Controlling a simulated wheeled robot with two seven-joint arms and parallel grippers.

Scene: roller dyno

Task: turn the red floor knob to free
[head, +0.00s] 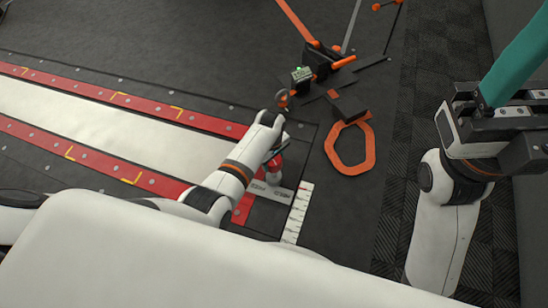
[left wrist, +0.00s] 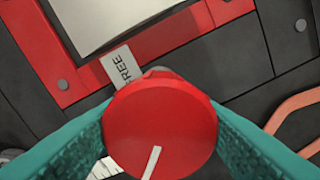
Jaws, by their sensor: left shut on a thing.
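The red floor knob (left wrist: 160,112) fills the lower middle of the left wrist view, with a white line (left wrist: 151,163) near its bottom edge. The line lies on the side away from the FREE label (left wrist: 122,68), which sits above left of the knob. The teal fingers of my left gripper (head: 274,155) are shut on the knob, one on each side. In the head view the knob (head: 273,163) shows only in part under my gripper. My right gripper (head: 497,112) is raised at the right, away from the knob; its finger gap is unclear.
A red-edged white strip (head: 110,125) runs along the floor at the left. A white marked scale (head: 298,212) lies right of the knob. An orange ring (head: 350,148) and a cluttered stand with orange parts (head: 320,65) lie beyond.

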